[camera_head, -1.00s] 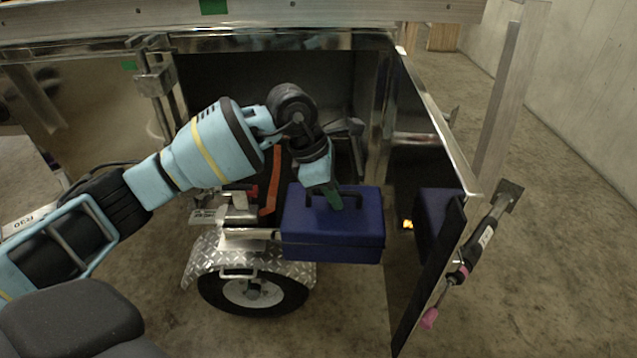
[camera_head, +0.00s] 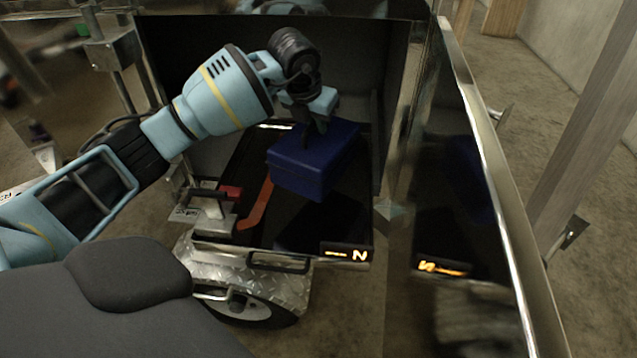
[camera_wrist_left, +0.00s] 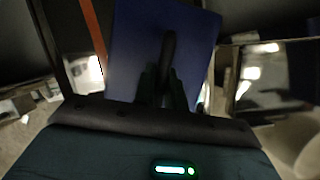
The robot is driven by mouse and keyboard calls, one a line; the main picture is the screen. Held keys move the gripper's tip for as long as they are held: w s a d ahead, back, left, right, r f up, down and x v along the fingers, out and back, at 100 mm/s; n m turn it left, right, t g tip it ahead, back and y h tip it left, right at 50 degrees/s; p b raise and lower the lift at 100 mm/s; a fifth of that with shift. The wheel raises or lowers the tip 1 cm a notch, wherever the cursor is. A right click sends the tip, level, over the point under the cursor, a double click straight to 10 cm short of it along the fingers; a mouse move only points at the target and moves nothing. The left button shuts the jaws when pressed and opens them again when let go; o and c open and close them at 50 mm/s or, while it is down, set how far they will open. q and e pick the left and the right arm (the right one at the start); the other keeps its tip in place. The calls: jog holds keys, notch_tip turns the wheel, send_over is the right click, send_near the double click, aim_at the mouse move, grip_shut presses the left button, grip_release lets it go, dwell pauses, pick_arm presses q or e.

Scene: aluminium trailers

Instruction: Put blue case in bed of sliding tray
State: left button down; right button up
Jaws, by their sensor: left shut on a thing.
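The blue case (camera_head: 305,168) hangs from my left gripper (camera_head: 316,132) over the black sliding tray (camera_head: 262,218), which sticks out of the trailer's compartment. The gripper is shut on the case's top handle. In the left wrist view the case (camera_wrist_left: 190,35) fills the upper middle, with its dark handle between the fingers (camera_wrist_left: 166,88). A dark reflection of the case shows on the tray bed, and whether its underside touches the bed I cannot tell. My right gripper is not in view.
An orange-red strip (camera_head: 257,205) and metal latch hardware (camera_head: 208,205) are at the tray's left side. The open compartment door (camera_head: 470,190) stands on the right, with a bright metal edge. A diamond-plate fender and wheel (camera_head: 245,305) are below the tray.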

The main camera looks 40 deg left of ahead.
aim_at(315, 137)
pick_arm(q)
jog(key=shift+s, duration=0.1)
notch_tip(315, 137, down, 4)
jog(key=shift+f+b, duration=0.15)
jog(key=shift+b, duration=0.3)
jog(key=shift+f, duration=0.5)
notch_tip(315, 137, down, 4)
jog(key=shift+f+b, duration=0.2)
jog(key=shift+b, duration=0.4)
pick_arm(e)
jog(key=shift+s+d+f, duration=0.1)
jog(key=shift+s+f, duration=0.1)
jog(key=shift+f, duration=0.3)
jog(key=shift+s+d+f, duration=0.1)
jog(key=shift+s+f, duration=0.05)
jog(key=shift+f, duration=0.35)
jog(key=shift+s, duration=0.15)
pick_arm(q)
jog(key=c, duration=1.8)
grip_release()
jog(key=shift+f, duration=0.15)
jog(key=shift+c, duration=0.2)
jog(key=o, duration=0.4)
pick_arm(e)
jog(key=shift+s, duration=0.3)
